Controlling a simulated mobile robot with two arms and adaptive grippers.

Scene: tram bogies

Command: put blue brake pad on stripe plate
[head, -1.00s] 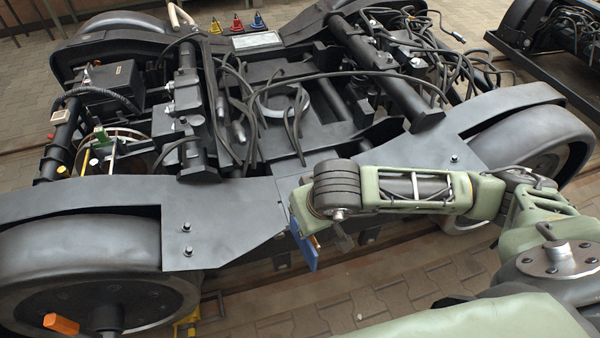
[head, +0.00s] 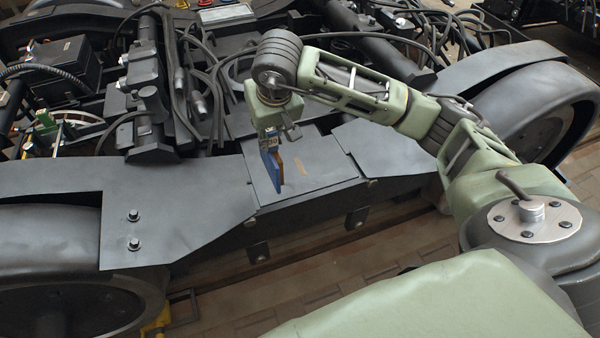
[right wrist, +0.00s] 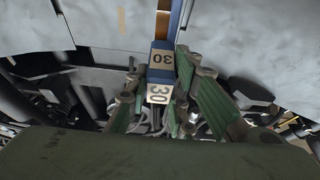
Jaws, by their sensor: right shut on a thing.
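The blue brake pad (head: 271,163) has a brown-orange face on one side and hangs upright below my right gripper (head: 274,138), over the grey bogie frame. My right gripper is shut on it. In the right wrist view, the green fingers (right wrist: 164,92) hold the blue pad (right wrist: 161,55), with pale "30" labels. The stripe plate (head: 325,168) is a flat grey plate with a short orange stripe, just right of the pad. Its stripe also shows in the right wrist view (right wrist: 121,20). I cannot tell whether the pad's lower edge touches the plate. My left gripper is out of view.
Black cables (head: 195,95) and a dark cylinder block (head: 145,85) crowd the bogie behind the plate. Wheels (head: 530,115) stand at both ends. Bolts (head: 133,245) rise from the frame at left. Paved floor lies in front.

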